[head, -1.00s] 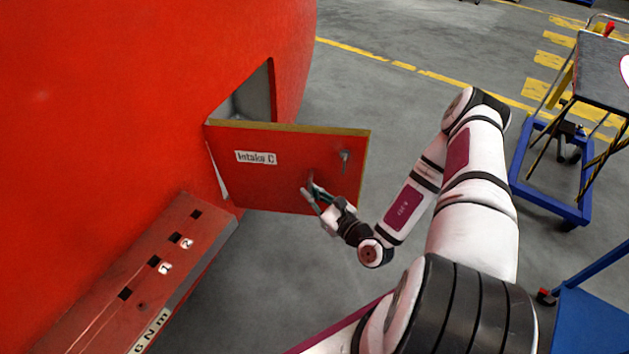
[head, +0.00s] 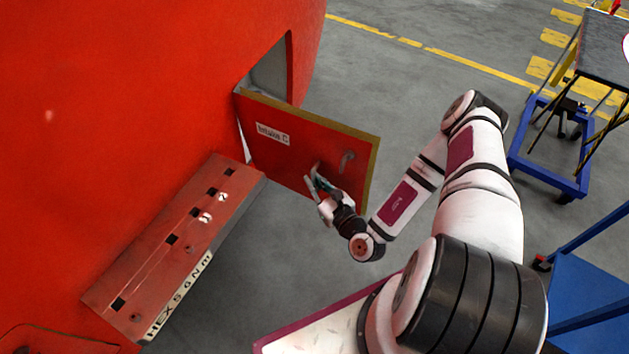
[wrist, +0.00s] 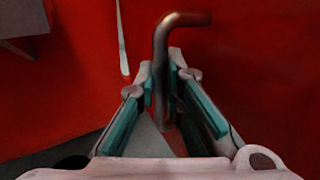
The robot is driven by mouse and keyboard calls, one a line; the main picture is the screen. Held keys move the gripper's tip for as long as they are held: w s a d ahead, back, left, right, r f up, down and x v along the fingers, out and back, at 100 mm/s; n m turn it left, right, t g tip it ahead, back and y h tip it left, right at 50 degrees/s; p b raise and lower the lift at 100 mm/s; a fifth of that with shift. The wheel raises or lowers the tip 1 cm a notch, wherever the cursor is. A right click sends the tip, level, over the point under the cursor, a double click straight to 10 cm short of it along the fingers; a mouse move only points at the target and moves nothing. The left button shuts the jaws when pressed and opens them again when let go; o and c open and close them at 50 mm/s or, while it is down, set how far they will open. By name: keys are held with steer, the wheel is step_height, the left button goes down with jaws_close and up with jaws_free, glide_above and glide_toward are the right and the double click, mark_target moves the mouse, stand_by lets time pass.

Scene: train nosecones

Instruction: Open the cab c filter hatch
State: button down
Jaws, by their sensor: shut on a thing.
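The cab C filter hatch (head: 290,150) is a red door labelled "Intake C" on the red nosecone. It stands swung out at an angle from its opening (head: 272,75), with its outer face toward me. My gripper (head: 319,183) is at the lower middle of that face, shut on a grey bent handle. In the wrist view the bent handle (wrist: 161,40) runs down between the fingers of my gripper (wrist: 161,78). The fingers partly hide the held handle.
A red step ledge (head: 165,250) with square holes juts from the nosecone at lower left. A blue-framed trolley (head: 545,165) stands at right, with another blue cart (head: 590,300) below it. Grey floor (head: 400,90) is clear beyond the door.

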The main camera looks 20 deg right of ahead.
steer(key=c, duration=1.7)
jaws_free()
steer(key=s, duration=0.4)
steer(key=s+d, duration=0.1)
steer(key=s, duration=0.6)
steer(key=shift+s+d+r, duration=0.25)
steer(key=shift+s, duration=0.15)
